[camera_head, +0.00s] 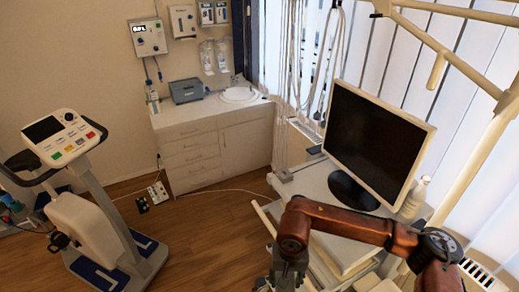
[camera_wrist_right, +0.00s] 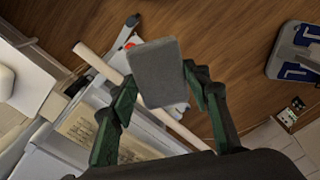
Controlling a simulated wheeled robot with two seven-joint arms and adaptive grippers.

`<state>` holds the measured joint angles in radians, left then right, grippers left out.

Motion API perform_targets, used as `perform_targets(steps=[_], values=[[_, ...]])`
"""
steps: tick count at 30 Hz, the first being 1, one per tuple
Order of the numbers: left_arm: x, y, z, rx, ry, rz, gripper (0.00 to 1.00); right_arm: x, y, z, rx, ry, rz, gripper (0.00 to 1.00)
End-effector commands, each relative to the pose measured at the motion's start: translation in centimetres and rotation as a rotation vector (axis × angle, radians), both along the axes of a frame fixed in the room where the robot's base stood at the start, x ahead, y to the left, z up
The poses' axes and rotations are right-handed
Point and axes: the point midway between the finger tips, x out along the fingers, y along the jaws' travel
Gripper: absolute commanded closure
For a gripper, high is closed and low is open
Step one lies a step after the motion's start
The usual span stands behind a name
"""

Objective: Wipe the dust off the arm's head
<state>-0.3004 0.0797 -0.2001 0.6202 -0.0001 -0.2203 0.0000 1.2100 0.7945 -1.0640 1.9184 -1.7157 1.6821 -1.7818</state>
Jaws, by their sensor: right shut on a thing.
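My right gripper (camera_wrist_right: 160,84) is shut on a grey block (camera_wrist_right: 158,72), like a sponge or duster, seen between its green-padded fingers in the right wrist view. In the head view my right arm comes in from the lower right, and its gripper (camera_head: 288,274) hangs in front of the cart at the bottom edge, where the block cannot be made out. A cream jointed arm (camera_head: 456,62) hangs at the upper right. I cannot tell which part is its head, and no dust can be made out. My left gripper is not in view.
A monitor (camera_head: 376,137) stands on a white cart (camera_head: 307,178) beside a white bottle (camera_head: 415,195). Cables hang near the cart's far corner. An exercise machine (camera_head: 85,205) stands left, a sink cabinet (camera_head: 215,142) at the back. The wooden floor (camera_head: 205,235) between is mostly clear.

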Motion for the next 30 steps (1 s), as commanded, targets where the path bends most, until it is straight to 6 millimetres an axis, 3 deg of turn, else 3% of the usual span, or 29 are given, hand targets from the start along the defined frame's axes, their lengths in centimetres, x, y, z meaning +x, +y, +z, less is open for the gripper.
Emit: perform_targets(steps=[2, 18, 30], values=[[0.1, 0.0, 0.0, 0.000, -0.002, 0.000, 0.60, 0.2, 1.5, -0.9, -0.001, -0.001, 0.052, 0.75], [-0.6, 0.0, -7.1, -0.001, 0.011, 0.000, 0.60, 0.3, 1.0, -8.3, 0.000, 0.011, 0.041, 0.75], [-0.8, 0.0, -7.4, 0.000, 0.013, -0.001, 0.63, 0.2, 1.1, -8.7, 0.002, 0.015, 0.041, 0.75]])
